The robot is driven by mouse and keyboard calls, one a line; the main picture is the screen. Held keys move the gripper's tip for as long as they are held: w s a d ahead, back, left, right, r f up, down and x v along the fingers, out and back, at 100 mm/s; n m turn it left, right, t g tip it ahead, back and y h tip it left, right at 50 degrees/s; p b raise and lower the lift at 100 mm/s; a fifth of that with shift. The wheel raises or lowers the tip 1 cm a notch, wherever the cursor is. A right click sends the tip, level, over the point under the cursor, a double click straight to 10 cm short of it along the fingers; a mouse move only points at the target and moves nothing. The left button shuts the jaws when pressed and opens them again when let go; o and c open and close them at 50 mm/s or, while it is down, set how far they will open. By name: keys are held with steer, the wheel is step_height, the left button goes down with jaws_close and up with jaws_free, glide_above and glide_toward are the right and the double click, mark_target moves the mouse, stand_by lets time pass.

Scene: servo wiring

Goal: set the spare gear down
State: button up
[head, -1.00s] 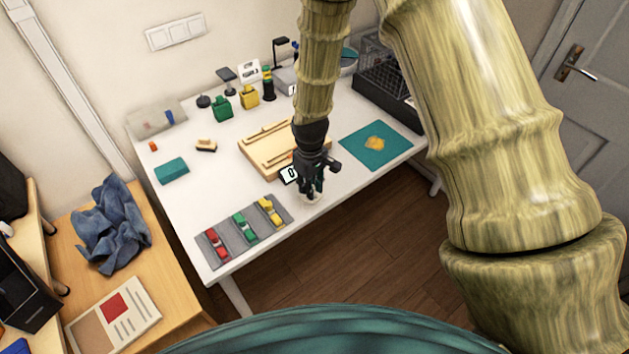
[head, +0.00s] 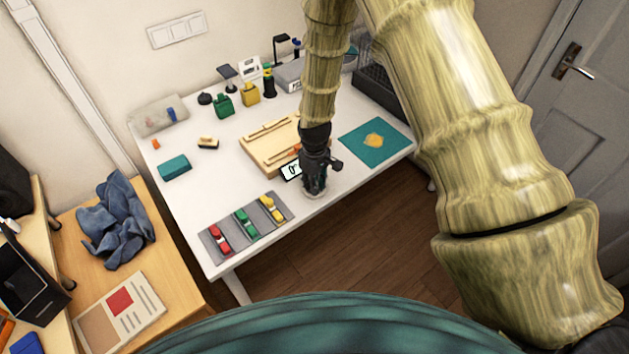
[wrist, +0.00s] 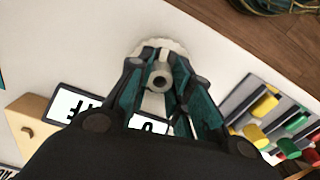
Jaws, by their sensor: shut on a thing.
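The spare gear is a pale, toothed disc with a grey central hub; in the wrist view (wrist: 176,46) it sits at the fingertips. My gripper (wrist: 160,72) is shut on its hub. In the head view my gripper (head: 314,188) points down over the front part of the white table (head: 225,170), and only a pale sliver of the gear (head: 310,195) shows beneath it. The gear is at or very near the tabletop; I cannot tell whether it touches. The fingers hide much of it.
A grey tray (head: 229,227) with red, green and yellow pieces lies left of my gripper. A wooden board (head: 262,146) and a black-edged label card (head: 291,171) are just behind it. A teal mat (head: 358,150) lies to the right. The table's front edge is close.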

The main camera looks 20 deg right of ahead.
steer(key=shift+f, duration=0.1)
steer(key=o, duration=0.9)
steer(key=shift+o, duration=0.2)
step_height(320, 180, up, 12)
steer(key=b, duration=0.4)
